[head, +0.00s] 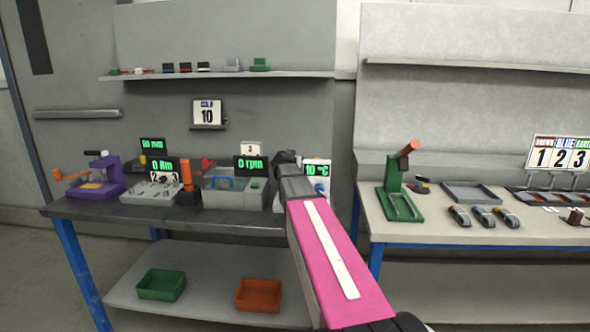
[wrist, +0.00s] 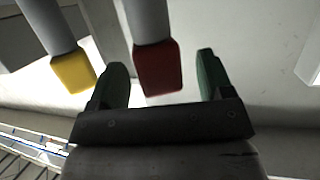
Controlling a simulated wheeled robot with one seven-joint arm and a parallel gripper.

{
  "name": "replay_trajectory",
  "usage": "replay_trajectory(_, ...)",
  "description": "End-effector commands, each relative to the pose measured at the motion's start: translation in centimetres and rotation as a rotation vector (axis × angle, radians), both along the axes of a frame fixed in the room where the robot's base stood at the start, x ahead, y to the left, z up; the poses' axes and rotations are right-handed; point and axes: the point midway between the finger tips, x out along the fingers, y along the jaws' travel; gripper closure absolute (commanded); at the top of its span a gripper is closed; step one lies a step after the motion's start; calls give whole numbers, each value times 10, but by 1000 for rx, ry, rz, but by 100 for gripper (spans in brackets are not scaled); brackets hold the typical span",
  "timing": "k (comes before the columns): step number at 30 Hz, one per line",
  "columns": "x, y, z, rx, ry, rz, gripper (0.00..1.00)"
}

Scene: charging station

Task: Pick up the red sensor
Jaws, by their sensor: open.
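The red sensor (wrist: 158,70) shows in the wrist view as a red block on the end of a grey cylinder. It lies between the two green fingers of my gripper (wrist: 162,72), which is open, with a visible gap on each side. A yellow block (wrist: 73,72) on a similar grey cylinder is just outside the left finger. In the head view my gripper (head: 287,157) is a dark shape at the far end of my pink arm, by the 10 °C display (head: 317,170).
The left bench (head: 90,210) holds a purple device (head: 98,180), grey boxes and green-lettered displays. A green bin (head: 161,285) and an orange bin (head: 258,295) sit on its lower shelf. The right table (head: 430,229) carries a green press (head: 398,188) and a grey tray (head: 474,193).

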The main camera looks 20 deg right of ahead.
Motion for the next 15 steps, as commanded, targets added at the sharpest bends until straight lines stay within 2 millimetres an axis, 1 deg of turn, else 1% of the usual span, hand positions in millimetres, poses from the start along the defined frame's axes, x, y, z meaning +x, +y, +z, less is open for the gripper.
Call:
replay_trajectory(1,5,-3,-1,1,1,0,27)
replay_trajectory(2,6,-3,-2,1,1,0,27)
replay_trajectory(8,5,-3,-2,0,1,1,27)
replay_trajectory(11,5,-3,-2,0,1,1,56)
replay_trajectory(12,5,-3,-2,0,1,1,69)
replay_trajectory(13,5,-3,-2,0,1,1,79)
replay_trajectory(14,5,-3,-2,0,1,1,86)
replay_trajectory(15,5,-3,-2,0,1,1,86)
